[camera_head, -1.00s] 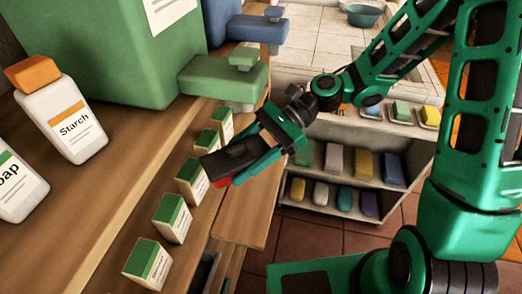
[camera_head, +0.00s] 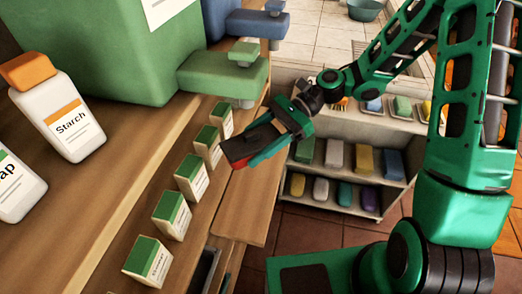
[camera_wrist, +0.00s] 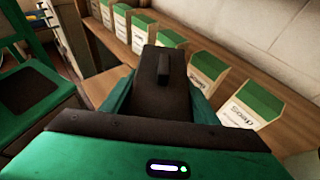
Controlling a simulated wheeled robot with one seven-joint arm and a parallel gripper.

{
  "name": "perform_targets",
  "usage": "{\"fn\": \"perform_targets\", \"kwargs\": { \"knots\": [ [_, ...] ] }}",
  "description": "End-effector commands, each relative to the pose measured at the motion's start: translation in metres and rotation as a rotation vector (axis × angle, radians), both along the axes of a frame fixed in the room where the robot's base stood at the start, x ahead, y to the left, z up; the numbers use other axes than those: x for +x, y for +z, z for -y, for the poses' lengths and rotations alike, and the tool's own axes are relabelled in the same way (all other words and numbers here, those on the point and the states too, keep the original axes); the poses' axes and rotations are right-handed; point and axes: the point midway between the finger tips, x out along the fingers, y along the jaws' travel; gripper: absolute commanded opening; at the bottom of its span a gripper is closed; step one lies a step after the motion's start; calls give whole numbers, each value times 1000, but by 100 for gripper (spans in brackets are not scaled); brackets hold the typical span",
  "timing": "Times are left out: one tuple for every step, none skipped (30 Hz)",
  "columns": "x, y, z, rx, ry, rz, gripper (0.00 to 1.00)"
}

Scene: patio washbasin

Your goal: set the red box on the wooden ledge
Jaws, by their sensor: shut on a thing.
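The red box (camera_head: 240,163) shows only as a small red strip under the dark jaws of my gripper (camera_head: 242,150); most of it is hidden. My gripper is shut on it and holds it out over the wooden ledge (camera_head: 247,200), close to the row of green-and-white boxes. I cannot tell the exact gap below it. In the wrist view the dark gripper body (camera_wrist: 162,100) fills the middle, and the red box is hidden there.
Several green-and-white boxes (camera_head: 172,213) stand in a row on the wooden shelf, left of my gripper. A Starch bottle (camera_head: 75,125), a big green container (camera_head: 100,50) with a tap (camera_head: 225,75), and a shelf unit (camera_head: 335,190) with coloured bars stand around.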

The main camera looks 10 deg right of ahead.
Motion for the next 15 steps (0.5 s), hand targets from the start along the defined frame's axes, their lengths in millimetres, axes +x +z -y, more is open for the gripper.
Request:
{"fn": "perform_targets", "kwargs": {
  "knots": [
    [9, -7, 5, 1, -1, -3, 30],
    [14, -10, 8, 1, -1, -1, 30],
    [20, -14, 12, 1, -2, -2, 30],
    [24, -17, 15, 1, -1, -1, 30],
    [28, -20, 17, 0, 0, -1, 30],
    [32, -23, 20, 1, 0, -1, 30],
    [35, -25, 21, 0, 0, 0, 30],
    [38, -27, 23, 0, 0, 0, 30],
    [40, -28, 24, 1, 0, 0, 30],
    [41, -29, 25, 1, 0, 0, 30],
    [42, -30, 26, 1, 0, 0, 30],
    [43, -31, 26, 1, 1, -1, 30],
    [43, -32, 26, 1, 1, -1, 30],
    [43, -34, 26, 1, 1, -1, 30],
    [43, -37, 26, 1, 1, -1, 30]
  ]
}}
